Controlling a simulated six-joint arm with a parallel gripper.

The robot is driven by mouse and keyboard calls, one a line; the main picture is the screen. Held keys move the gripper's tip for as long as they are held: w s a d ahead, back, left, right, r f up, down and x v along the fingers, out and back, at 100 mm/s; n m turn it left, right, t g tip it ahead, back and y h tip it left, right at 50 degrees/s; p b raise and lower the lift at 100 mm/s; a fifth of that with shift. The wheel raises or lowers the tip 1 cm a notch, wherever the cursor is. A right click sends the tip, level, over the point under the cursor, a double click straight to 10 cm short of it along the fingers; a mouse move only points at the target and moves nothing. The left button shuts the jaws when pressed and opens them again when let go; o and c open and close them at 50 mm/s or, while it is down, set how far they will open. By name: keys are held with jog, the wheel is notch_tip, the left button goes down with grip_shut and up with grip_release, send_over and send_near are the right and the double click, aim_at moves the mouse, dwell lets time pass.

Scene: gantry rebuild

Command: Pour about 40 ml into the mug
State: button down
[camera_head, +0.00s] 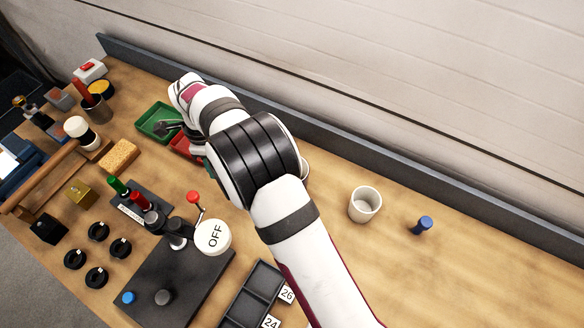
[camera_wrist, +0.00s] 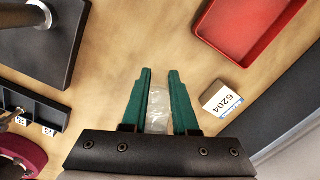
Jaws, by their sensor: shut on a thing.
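A white mug (camera_head: 365,204) stands upright on the bench, right of my arm in the head view. I cannot see what is inside it. In the wrist view, my gripper (camera_wrist: 159,80) has green fingers shut on a clear, see-through vessel (camera_wrist: 158,108). Its shape and any liquid in it are hard to make out. My arm hides the vessel and most of the gripper in the head view. The mug is well to the right of the wrist there.
A blue peg (camera_head: 423,225) stands right of the mug. A red tray (camera_wrist: 205,28) and a box labelled 6204 (camera_wrist: 221,99) lie near the gripper. A black switch plate (camera_head: 165,285) and a compartment tray (camera_head: 253,293) occupy the front. The right bench is mostly clear.

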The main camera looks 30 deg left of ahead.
jog(key=shift+f+h, duration=0.3)
jog(key=shift+f, duration=0.35)
dwell(0.5)
